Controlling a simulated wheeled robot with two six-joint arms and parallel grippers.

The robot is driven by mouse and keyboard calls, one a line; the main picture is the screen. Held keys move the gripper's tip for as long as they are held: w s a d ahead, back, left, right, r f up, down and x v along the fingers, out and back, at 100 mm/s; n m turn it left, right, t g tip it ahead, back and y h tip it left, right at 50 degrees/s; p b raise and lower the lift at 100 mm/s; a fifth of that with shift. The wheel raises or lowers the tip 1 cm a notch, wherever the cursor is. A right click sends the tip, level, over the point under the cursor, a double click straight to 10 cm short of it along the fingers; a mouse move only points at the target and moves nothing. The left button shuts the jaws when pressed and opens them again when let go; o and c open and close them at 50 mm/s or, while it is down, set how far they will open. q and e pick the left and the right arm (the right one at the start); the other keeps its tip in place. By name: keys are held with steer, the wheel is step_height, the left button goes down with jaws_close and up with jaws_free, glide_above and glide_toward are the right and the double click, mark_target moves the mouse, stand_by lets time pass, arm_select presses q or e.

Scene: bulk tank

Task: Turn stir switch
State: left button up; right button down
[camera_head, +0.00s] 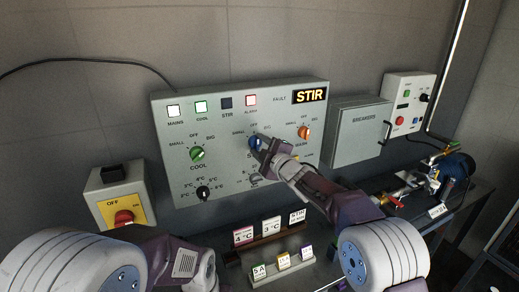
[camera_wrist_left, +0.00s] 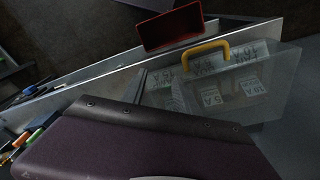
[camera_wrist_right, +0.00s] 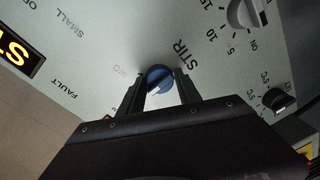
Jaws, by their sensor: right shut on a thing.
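The blue stir knob (camera_head: 255,142) sits in the middle of the grey control panel (camera_head: 225,185), with a SMALL, OFF, BIG scale around it. My right gripper (camera_head: 262,146) is at the knob in the head view and partly covers it. In the right wrist view the blue knob (camera_wrist_right: 159,78) is between the two fingers of my right gripper (camera_wrist_right: 158,88), beside the STIR label. The gripper is shut on it.
Left of the blue knob is the green cool knob (camera_head: 197,153); right is an orange knob (camera_head: 304,132). The STIR fault display (camera_head: 310,96) is lit. A breaker box (camera_head: 358,132) hangs to the right, a red stop button (camera_head: 124,217) at left. Label stands (camera_head: 282,267) are below.

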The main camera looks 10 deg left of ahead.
steer(key=shift+r, duration=0.25)
steer(key=c, duration=0.9)
jaws_free()
steer(key=shift+f, duration=0.1)
steer(key=shift+s+d+f, duration=0.1)
steer(key=b+v, duration=0.3)
steer(key=v, duration=0.6)
